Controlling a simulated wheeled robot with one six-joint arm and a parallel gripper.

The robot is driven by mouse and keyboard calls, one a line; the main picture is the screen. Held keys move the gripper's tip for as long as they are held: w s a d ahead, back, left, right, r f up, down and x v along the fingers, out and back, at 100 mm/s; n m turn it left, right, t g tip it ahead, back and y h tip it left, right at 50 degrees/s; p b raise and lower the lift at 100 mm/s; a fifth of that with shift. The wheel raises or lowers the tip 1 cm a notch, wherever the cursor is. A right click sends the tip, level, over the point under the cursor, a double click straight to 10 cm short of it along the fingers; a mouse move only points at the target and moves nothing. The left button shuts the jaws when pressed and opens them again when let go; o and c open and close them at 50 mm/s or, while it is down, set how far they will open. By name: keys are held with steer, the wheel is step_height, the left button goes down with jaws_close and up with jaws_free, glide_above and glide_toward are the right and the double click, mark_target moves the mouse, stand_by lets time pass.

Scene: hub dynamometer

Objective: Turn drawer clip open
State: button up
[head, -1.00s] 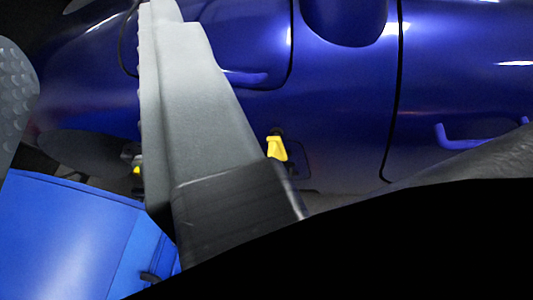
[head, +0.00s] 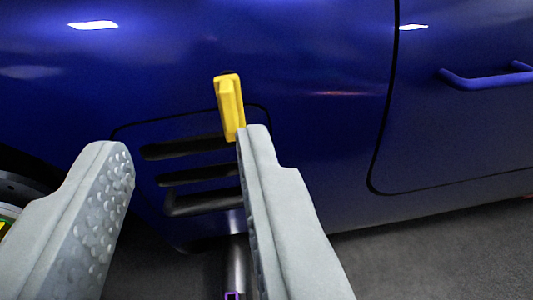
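The yellow clip (head: 229,105) sits on the dark blue car body (head: 310,65), at the upper edge of a slotted vent panel. It stands nearly upright, its top tilted slightly left. My gripper (head: 186,138) is open and empty, with its two grey fingers spread wide. The right fingertip is at the clip's lower end in the picture; I cannot tell whether it touches. The left finger is well to the left of the clip. No drawer is recognisable in view.
Dark slots (head: 195,175) of the vent show between the fingers. A blue door handle (head: 485,76) sticks out at the upper right, past a panel seam. Grey floor (head: 430,245) is clear at the lower right. Part of a wheel shows at the left edge.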

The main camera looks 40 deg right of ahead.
mark_target(227, 103)
step_height(227, 103, down, 5)
steer(key=h, duration=0.1)
steer(key=x, duration=1.6)
steer(key=shift+s+d, duration=0.1)
steer(key=shift+d, duration=0.3)
steer(key=c, duration=0.7)
